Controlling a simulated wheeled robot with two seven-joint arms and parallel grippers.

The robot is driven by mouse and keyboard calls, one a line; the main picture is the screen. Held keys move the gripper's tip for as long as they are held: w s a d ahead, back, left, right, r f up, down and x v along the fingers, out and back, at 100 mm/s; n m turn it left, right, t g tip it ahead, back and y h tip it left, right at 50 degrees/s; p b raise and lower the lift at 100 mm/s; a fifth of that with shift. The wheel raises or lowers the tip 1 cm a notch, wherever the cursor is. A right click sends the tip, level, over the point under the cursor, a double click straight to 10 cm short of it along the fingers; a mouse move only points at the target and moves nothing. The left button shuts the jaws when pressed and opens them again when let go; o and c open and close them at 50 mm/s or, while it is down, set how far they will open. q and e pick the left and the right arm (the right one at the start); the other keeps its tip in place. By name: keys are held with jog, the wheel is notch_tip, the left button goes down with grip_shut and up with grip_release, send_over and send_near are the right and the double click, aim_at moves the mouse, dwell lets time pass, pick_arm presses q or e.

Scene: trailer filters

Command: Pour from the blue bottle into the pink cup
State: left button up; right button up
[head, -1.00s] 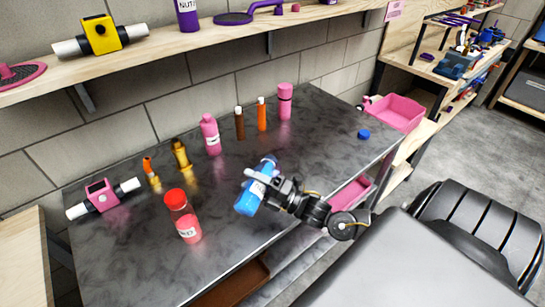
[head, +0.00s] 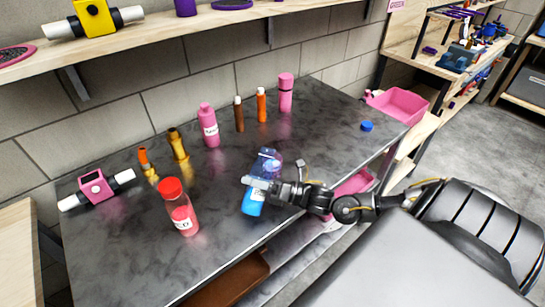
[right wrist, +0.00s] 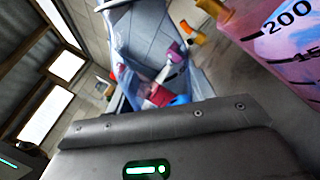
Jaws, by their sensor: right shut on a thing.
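The blue bottle (head: 252,205) is clear, with blue liquid in its lower part, and leans slightly at the table's front. My right gripper (head: 262,184) is shut around its middle. In the right wrist view the bottle's clear wall (right wrist: 150,40) fills the upper middle. A pink see-through container with dark measuring marks, which looks like the pink cup (right wrist: 285,45), is close at the right of that view. My left gripper is not in view.
A red-capped bottle (head: 180,210) stands left of the blue bottle. A pink bottle (head: 209,128), a pink flask (head: 286,92) and several small bottles stand along the back. A loose blue cap (head: 366,126) lies at the right. A pink bin (head: 400,105) is beyond the table.

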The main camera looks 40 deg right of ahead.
aim_at(254, 171)
jog(key=r+n+p, duration=0.1)
jog(key=r, duration=0.1)
jog(key=r+n+p, duration=0.1)
jog(key=r+p, duration=0.1)
jog(key=shift+d+r+n+g, duration=0.2)
jog(key=shift+r+n+g, duration=0.1)
jog(key=shift+g, duration=0.1)
jog(key=f+n, duration=0.1)
jog(key=f+b, duration=0.1)
jog(key=f+n+g+b, duration=0.1)
jog(key=shift+s+a+n, duration=0.1)
jog(key=shift+a+n, duration=0.2)
jog(key=shift+f+n+b, duration=0.3)
jog(key=shift+n+b, duration=0.1)
jog(key=shift+n, duration=0.8)
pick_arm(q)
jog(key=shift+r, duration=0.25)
pick_arm(e)
jog(key=shift+a+f+n+g, duration=0.15)
jog(key=shift+n+g, duration=0.35)
jog(key=shift+n, duration=0.7)
